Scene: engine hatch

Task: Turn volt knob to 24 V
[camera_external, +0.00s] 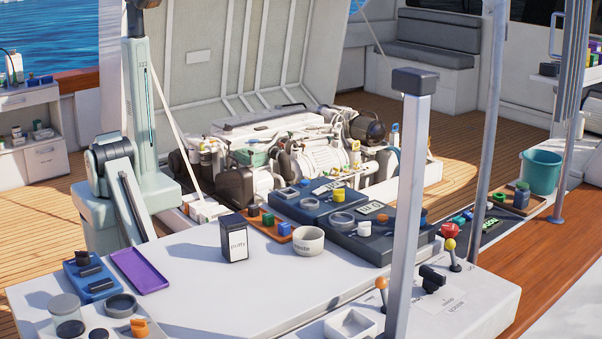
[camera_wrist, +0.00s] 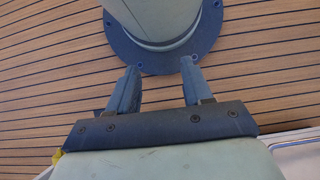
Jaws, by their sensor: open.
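My gripper (camera_wrist: 160,72) is open and empty in the wrist view, with its two fingers apart above the wooden deck. In the external view my gripper cannot be made out. A dark blue panel (camera_external: 345,238) at the table's far side carries a small display (camera_external: 372,207) and an orange knob (camera_external: 383,219). A second blue panel (camera_external: 298,207) beside it carries a yellow knob (camera_external: 338,195). Which knob is the volt knob, and its setting, are too small to tell. No knob shows in the wrist view, and my gripper is away from the panels.
On the white table (camera_external: 200,290) stand a dark putty box (camera_external: 234,238), a white cup (camera_external: 308,240), a purple tray (camera_external: 139,271) and a blue holder (camera_external: 91,277). A grey post (camera_external: 408,200) rises in front of the panels. The table's middle front is clear.

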